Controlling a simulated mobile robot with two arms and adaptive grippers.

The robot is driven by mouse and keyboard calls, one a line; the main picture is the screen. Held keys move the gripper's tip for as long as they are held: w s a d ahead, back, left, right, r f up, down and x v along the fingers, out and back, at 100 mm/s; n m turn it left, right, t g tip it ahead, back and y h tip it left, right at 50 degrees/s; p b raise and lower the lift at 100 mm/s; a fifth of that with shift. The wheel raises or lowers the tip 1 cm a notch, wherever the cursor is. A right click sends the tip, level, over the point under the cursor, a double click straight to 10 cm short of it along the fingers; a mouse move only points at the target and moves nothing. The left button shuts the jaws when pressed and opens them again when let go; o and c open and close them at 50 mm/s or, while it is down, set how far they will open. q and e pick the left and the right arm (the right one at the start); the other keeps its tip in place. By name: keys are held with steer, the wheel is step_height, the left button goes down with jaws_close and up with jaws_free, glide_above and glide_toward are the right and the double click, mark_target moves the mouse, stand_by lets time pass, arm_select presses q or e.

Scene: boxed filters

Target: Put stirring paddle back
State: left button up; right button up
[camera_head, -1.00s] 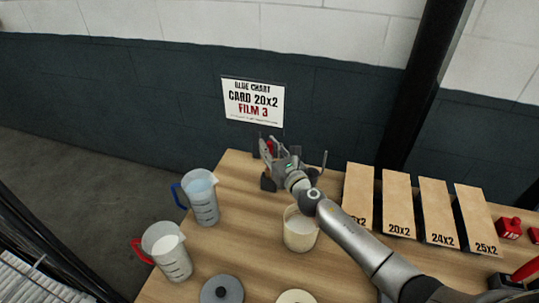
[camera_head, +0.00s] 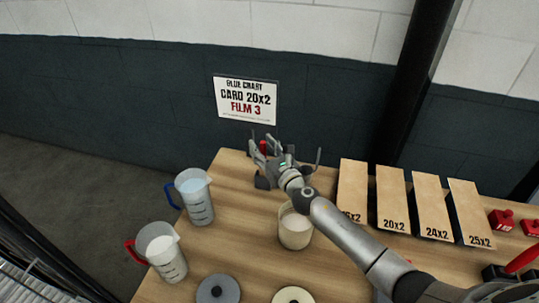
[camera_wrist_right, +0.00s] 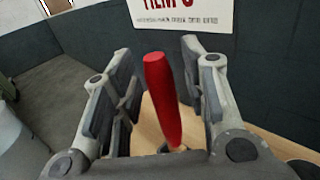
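The stirring paddle's red handle (camera_wrist_right: 163,100) stands nearly upright between the fingers of my right gripper (camera_wrist_right: 160,85) in the right wrist view. The fingers are apart on both sides of the handle, with small gaps showing. In the head view, my right gripper (camera_head: 265,152) is at the back left of the wooden table, below the wall sign, and only a little of the red handle (camera_head: 263,147) shows. The paddle's lower part is hidden. A cup of pale liquid (camera_head: 295,232) stands beside my right forearm. My left gripper is not in view.
A blue-handled jug (camera_head: 196,200) and a red-handled jug (camera_head: 163,255) stand along the left edge. A grey lid (camera_head: 218,290) and a cream lid (camera_head: 294,296) lie at the front. Several labelled cards (camera_head: 391,200) and red blocks (camera_head: 501,220) are on the right.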

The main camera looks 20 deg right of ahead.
steer(key=shift+s+d, duration=0.1)
steer(key=shift+s, duration=0.2)
steer(key=s+d+b, duration=0.1)
steer(key=s+d, duration=0.1)
steer(key=s, duration=0.9)
